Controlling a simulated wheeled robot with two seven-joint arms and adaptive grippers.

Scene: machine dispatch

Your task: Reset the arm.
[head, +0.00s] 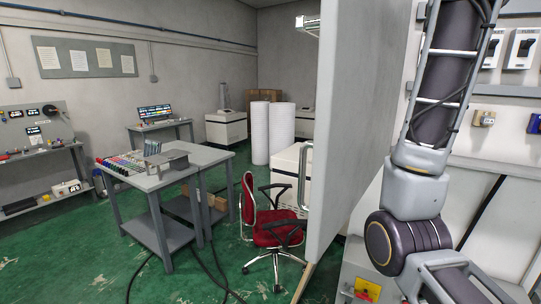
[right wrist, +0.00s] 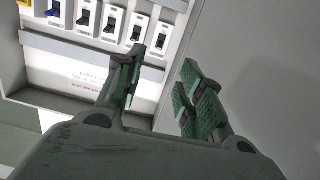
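My right arm (head: 410,200) rises along the right side of the head view, close to the end of a grey partition panel. Its gripper is outside the head view. In the right wrist view my right gripper (right wrist: 165,85) has its two green-padded fingers apart, with nothing between them. Beyond the fingers is a white panel with a row of several switches (right wrist: 115,22). The fingers look apart from the switches. My left arm and gripper are not in view.
The partition (head: 362,110) stands close to my right arm. White breaker boxes (head: 521,48) and sockets (head: 484,118) are on the right wall. A red chair (head: 262,222) and a grey worktable (head: 205,157) stand to the left. Green floor is open at lower left.

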